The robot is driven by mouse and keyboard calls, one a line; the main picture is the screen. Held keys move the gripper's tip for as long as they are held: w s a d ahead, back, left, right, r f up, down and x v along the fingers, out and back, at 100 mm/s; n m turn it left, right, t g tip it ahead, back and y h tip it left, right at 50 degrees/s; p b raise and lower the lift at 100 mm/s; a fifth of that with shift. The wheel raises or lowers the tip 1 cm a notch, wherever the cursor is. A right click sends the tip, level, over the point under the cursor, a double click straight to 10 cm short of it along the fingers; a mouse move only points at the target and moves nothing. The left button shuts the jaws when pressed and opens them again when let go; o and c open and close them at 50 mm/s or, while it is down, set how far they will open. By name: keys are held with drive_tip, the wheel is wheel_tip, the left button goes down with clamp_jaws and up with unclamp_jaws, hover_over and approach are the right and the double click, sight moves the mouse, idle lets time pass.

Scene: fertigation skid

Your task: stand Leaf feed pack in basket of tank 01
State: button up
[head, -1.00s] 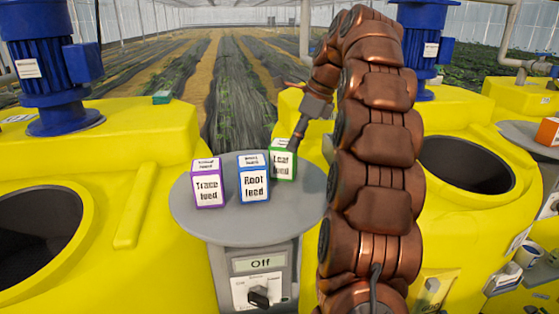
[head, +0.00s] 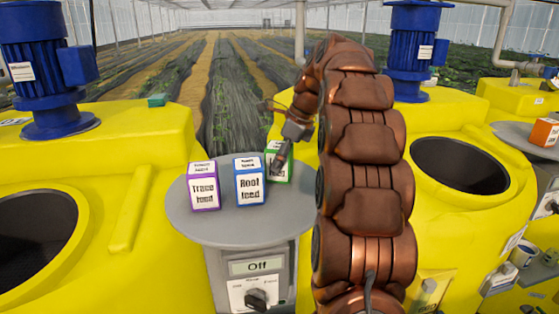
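The green-edged Leaf feed pack (head: 286,174) stands upright at the back right of the round grey table, to the right of the Root feed pack. My gripper (head: 278,168) is at the near side of the Leaf feed pack, pointing down and covering much of its label. I cannot tell whether it touches the pack, or whether its fingers are open or shut. Two yellow tanks show dark round openings, one on the left (head: 30,245) and one on the right (head: 460,166).
The purple Trace feed pack (head: 203,187) and blue Root feed pack (head: 249,182) stand on the grey table (head: 222,226). Blue motors (head: 37,65) rise from the tanks. Another table with an orange pack (head: 544,133) is far right.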

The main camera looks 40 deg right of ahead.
drive_tip(key=c, duration=1.6)
drive_tip(key=shift+r, duration=0.1)
